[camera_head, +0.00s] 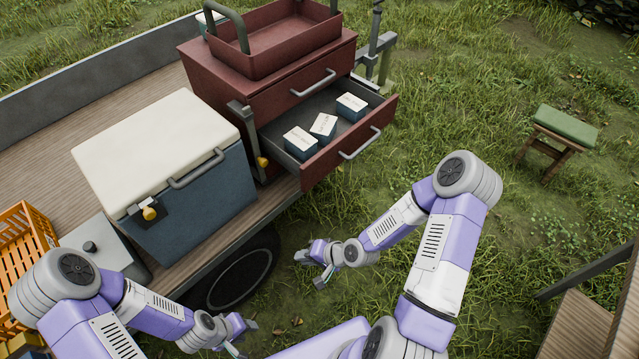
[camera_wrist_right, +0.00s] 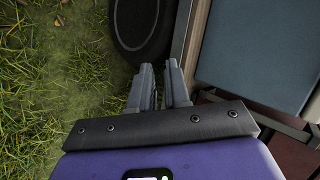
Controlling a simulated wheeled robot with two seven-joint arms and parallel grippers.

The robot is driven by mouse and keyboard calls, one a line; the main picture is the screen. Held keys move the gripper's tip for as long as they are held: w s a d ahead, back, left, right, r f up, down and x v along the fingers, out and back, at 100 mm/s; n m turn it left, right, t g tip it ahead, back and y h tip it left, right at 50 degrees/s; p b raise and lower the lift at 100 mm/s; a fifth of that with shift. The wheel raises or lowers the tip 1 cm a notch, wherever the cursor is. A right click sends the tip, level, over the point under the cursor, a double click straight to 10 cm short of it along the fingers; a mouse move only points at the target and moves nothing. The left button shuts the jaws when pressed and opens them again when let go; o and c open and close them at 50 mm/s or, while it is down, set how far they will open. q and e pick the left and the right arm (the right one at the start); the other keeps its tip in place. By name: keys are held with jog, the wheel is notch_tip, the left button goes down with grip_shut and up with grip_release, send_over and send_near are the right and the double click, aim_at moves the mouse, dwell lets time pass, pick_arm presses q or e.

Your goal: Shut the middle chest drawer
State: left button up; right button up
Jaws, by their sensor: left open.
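The dark red chest (camera_head: 215,75) stands on the cart bed, with an upper drawer (camera_head: 290,92) shut. Below it, the middle drawer (camera_head: 335,157) is pulled out toward the lower right. Its grey bar handle (camera_head: 360,143) is on its front. Three small white-topped boxes (camera_head: 323,126) lie inside. My right gripper (camera_head: 310,268) is empty, below the drawer and apart from it. In the right wrist view its two fingers (camera_wrist_right: 162,88) show a gap between them. My left gripper (camera_head: 238,335) is open and empty at the bottom, far from the chest.
A blue cooler with a white lid (camera_head: 155,140) stands left of the chest. A red tray (camera_head: 275,45) sits on top of the chest. The cart wheel (camera_head: 235,280) is near my grippers. An orange crate (camera_head: 25,250) is at left, a green stool (camera_head: 565,125) at right. Grass is open between.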

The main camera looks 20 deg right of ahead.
jog(key=w+d+r+m+t, duration=0.1)
jog(key=d, duration=0.2)
jog(key=w+d+r+m+t+b, duration=0.1)
jog(key=w+d+r+t, duration=0.1)
jog(key=d, duration=0.1)
jog(key=w+d+r+m+t, duration=0.1)
jog(key=w+d+r, duration=0.1)
jog(key=d, duration=0.1)
jog(key=shift+r+m+t+b, duration=0.15)
jog(key=shift+m+t+b, duration=0.15)
jog(key=shift+t, duration=0.1)
grip_shut()
jog(key=m+t+h+b, duration=0.1)
jog(key=m+t, duration=0.1)
jog(key=t, duration=0.1)
send_near(309, 180)
jog(key=b+x, duration=0.5)
jog(key=b, duration=0.1)
jog(key=shift+w+f+b, duration=0.15)
jog(key=shift+f+b, duration=0.1)
jog(key=shift+b, duration=0.05)
jog(key=shift+w+a, duration=0.2)
jog(key=shift+w, duration=0.35)
jog(key=shift+r, duration=0.1)
jog(key=shift+w, duration=0.1)
